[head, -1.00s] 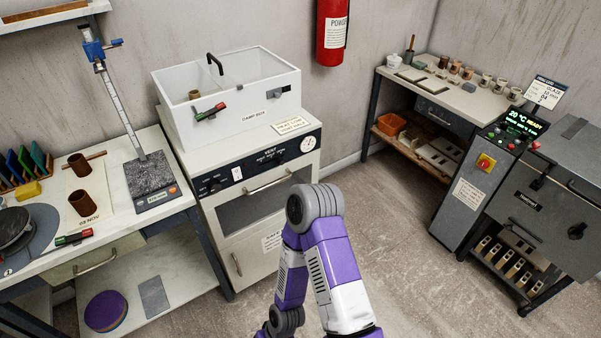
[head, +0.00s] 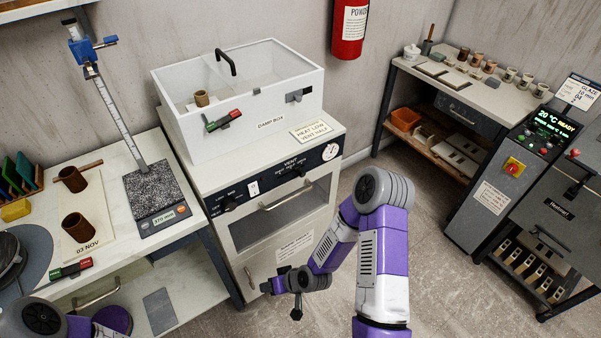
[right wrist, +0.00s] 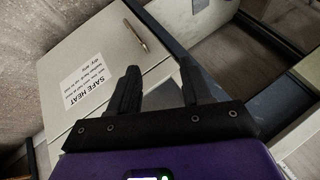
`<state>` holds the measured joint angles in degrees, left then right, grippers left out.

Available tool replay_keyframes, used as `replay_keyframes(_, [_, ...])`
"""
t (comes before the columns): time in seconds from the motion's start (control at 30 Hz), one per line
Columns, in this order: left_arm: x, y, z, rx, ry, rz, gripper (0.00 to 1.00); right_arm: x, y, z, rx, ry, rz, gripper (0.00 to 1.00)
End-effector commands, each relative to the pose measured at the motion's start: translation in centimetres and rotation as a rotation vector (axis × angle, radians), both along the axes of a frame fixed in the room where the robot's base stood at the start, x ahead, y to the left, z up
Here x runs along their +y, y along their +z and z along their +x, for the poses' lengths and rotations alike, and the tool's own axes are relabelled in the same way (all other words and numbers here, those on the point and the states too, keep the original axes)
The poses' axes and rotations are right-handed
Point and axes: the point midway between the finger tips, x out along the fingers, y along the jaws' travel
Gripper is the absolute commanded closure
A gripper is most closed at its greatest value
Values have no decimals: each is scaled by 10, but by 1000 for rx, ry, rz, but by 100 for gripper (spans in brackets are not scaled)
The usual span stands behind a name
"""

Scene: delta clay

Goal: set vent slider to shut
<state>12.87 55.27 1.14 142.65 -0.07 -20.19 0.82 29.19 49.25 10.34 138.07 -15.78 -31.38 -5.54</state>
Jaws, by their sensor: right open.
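The vent slider (head: 298,170) is a small dark knob under the word VENT on the dark front panel (head: 272,180) of the white cabinet. Its exact setting is too small to read. My right gripper (head: 271,286) is low in front of the cabinet's lower door, well below the panel, empty. In the right wrist view its two dark fingers (right wrist: 158,82) are apart, before the pale door (right wrist: 80,60) with its SAFE HEAT label and metal handle. The slider does not show there. A joint of my left arm shows at the lower left of the head view; its gripper is out of view.
The damp box (head: 245,95) stands on the cabinet. A card (head: 311,131) reading heat low, vent half lies in front of it. A heat knob (head: 228,203), white switch (head: 253,188) and gauge (head: 330,152) share the panel. A workbench (head: 110,215) stands left; open floor lies right.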

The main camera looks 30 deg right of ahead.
Motion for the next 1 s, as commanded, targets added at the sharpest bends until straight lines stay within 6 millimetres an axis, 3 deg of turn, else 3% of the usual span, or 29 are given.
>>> replay_keyframes(0.03, [0,-5,-1,2,-1,0,100,-29,15,32,-147,-29,-21,52])
replay_keyframes(0.1, [0,-8,-1,2,-1,0,100,-65,44,68,-355,-42,-70,52])
replay_keyframes(0.2, [0,-12,-1,2,-1,0,100,-119,91,101,-621,-56,-175,52])
replay_keyframes(0.3, [0,-16,-1,1,0,0,100,-165,135,114,-835,-59,-292,52])
replay_keyframes(0.4, [0,-18,-1,1,0,0,100,-197,170,117,-988,-50,-396,52])
replay_keyframes(0.6, [0,-20,-1,1,0,0,100,-222,202,116,-1124,-30,-498,52])
replay_keyframes(1.0, [0,-33,-1,1,0,0,100,-215,203,171,-1133,-28,-501,52])
